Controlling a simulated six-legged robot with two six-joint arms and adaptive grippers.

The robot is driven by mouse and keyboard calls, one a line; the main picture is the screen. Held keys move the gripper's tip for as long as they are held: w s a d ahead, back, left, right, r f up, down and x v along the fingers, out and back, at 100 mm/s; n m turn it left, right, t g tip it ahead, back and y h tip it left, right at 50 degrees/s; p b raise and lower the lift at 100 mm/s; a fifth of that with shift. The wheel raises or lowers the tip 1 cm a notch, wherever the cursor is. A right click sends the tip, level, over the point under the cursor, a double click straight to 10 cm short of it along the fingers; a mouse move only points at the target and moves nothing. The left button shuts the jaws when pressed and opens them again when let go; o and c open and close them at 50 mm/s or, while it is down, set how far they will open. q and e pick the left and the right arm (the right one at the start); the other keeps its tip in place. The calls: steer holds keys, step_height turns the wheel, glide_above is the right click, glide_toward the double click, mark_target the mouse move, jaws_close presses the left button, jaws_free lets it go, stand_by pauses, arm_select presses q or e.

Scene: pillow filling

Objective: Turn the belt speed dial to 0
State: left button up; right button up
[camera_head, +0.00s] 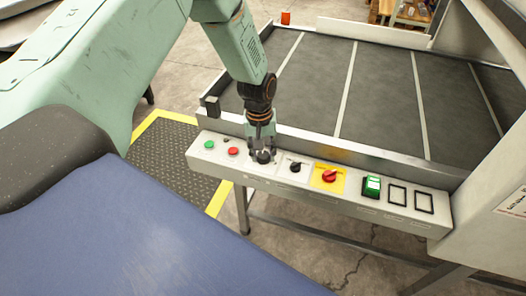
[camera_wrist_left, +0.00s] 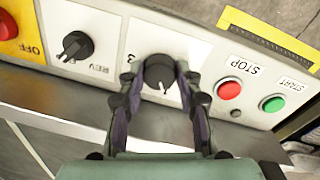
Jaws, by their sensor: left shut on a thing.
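The belt speed dial is a black round knob (camera_wrist_left: 159,73) on a white plate of the control panel (camera_head: 215,143). In the wrist view its white pointer mark is at the lower side, and a "3" shows on the plate at left. Most other numbers are hidden by the fingers. My left gripper (camera_wrist_left: 156,88) has one finger on each side of the knob and is shut on it. In the head view the left gripper (camera_head: 262,150) reaches down onto the panel and mostly covers the dial (camera_head: 263,157). My right gripper is not in view.
Beside the dial sit a black REV selector (camera_wrist_left: 75,46), red STOP (camera_wrist_left: 229,89) and green START (camera_wrist_left: 273,103) buttons, a red switch on a yellow plate (camera_head: 329,177) and a green rocker (camera_head: 372,187). The dark belt (camera_head: 390,95) lies behind the panel.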

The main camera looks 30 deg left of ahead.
arm_select(q)
steer(key=shift+c, duration=1)
steer(key=shift+r+n+p, duration=0.15)
steer(key=shift+n+p, duration=0.35)
steer(key=shift+p, duration=0.3)
steer(key=n+p, duration=0.7)
steer(key=p, duration=0.2)
steer(key=shift+n+y+p, duration=0.3)
steer(key=shift+n+p, duration=1.05)
steer(key=shift+n, duration=0.65)
